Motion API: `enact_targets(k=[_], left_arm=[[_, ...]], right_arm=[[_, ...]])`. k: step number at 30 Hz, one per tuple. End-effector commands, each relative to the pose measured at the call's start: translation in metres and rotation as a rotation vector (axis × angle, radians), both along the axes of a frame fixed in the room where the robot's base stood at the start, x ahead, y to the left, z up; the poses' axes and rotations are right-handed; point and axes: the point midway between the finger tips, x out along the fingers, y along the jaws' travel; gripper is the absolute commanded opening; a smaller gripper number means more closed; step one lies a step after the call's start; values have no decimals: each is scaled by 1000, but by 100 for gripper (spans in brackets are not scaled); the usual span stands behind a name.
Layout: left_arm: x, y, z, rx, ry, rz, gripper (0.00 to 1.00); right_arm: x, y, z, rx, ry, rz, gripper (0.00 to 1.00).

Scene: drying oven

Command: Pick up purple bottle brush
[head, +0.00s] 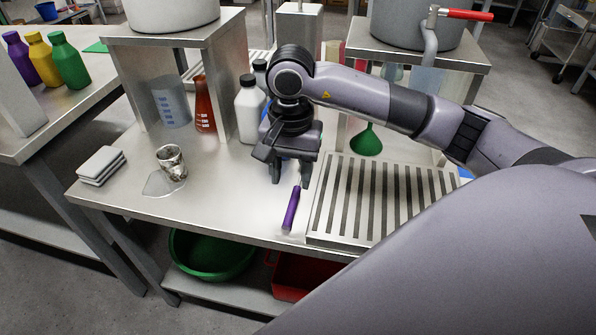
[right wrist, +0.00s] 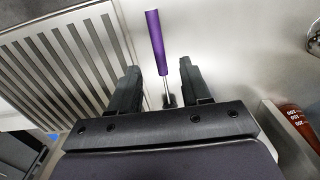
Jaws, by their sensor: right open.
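The purple bottle brush (head: 291,209) lies on the metal table, left of the slatted drain rack. In the right wrist view its purple handle (right wrist: 155,42) points away from my gripper. Its thin metal shaft runs back between the fingers, and the brush end is mostly hidden by the gripper. My right gripper (head: 290,176) is over the brush end, with its fingers pointing down. In the right wrist view the right gripper (right wrist: 160,82) is open, with one finger on each side of the shaft and a gap to both. My left gripper is not in view.
The slatted rack (head: 314,233) lies right of the brush. A white bottle (head: 249,112), a red-brown flask (head: 205,108) and a green funnel (head: 367,141) stand behind. A dirty beaker (head: 172,165) and stacked pads (head: 101,165) are at left. The table between beaker and brush is clear.

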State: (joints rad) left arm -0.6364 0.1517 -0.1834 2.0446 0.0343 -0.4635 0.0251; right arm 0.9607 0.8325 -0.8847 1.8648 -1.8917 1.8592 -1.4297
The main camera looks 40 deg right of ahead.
Motion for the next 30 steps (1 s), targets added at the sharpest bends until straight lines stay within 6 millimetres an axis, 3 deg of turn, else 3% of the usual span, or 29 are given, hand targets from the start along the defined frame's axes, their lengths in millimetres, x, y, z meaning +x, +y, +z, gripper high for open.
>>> enact_targets(k=[15,24,25,29,30], left_arm=[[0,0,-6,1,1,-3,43],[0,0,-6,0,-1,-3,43],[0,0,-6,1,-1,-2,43],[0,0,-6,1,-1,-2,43],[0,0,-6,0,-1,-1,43]], right_arm=[[-1,-2,-63,-18,1,2,47],[-1,-2,-69,-17,-3,3,47],[-1,-2,-69,-17,-3,3,44],[-1,-2,-69,-17,-3,2,2],[-1,-2,-69,-17,-3,2,0]])
